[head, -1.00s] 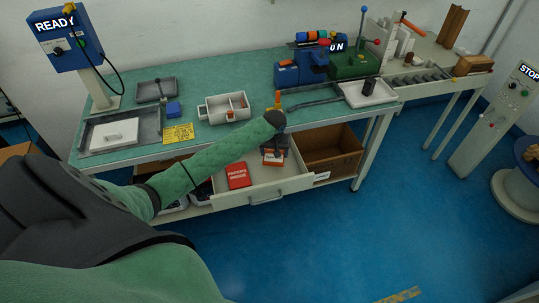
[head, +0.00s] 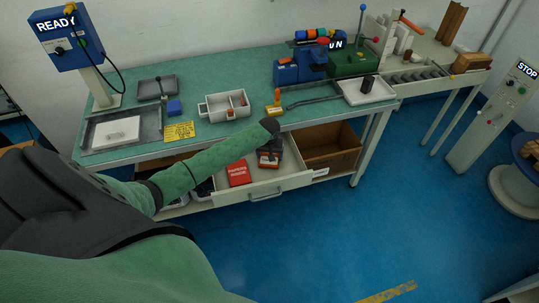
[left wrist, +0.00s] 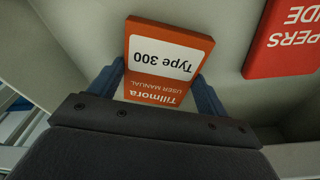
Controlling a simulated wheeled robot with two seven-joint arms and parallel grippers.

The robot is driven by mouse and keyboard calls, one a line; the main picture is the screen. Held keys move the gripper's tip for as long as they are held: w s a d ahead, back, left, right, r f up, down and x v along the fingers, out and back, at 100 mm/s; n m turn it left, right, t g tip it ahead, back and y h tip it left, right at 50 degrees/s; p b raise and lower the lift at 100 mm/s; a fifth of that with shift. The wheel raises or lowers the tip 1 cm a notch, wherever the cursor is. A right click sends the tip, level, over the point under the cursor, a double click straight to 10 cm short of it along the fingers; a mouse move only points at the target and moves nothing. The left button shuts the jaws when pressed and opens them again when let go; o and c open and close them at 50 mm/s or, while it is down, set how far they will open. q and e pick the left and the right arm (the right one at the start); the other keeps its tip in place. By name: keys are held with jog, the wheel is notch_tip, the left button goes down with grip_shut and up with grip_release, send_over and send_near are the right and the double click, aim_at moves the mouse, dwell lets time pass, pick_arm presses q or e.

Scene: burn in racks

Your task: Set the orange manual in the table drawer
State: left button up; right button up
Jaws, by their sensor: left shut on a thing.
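The orange manual (left wrist: 165,60), with a white "Type 300" label, is between the blue fingers of my left gripper (left wrist: 158,84), which is shut on it. In the head view the manual (head: 268,162) shows just below my dark left gripper (head: 270,147), inside the pulled-out table drawer (head: 283,187). I cannot tell whether it touches the drawer floor. A red "PAPERS INSIDE" item (head: 238,173) lies in the drawer to its left; it also shows at the upper right of the left wrist view (left wrist: 285,38). My right gripper is out of view.
The green tabletop (head: 215,90) is above the drawer. It holds a divided white box (head: 227,117), a yellow-based item with an orange top (head: 275,107) and a white tray (head: 369,92). A brown open compartment (head: 330,150) is right of the drawer. Bare drawer floor shows around the manual.

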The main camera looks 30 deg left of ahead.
pick_arm(q)
jog(key=shift+f, duration=0.1)
jog(key=o, duration=1.1)
jog(key=shift+c, duration=0.2)
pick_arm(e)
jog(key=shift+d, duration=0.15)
pick_arm(q)
jog(key=shift+r, duration=0.55)
notch_tip(320, 180, up, 11)
jog(key=s+b, duration=0.1)
jog(key=b, duration=0.2)
jog(key=shift+s+d, duration=0.3)
jog(key=shift+d, duration=0.15)
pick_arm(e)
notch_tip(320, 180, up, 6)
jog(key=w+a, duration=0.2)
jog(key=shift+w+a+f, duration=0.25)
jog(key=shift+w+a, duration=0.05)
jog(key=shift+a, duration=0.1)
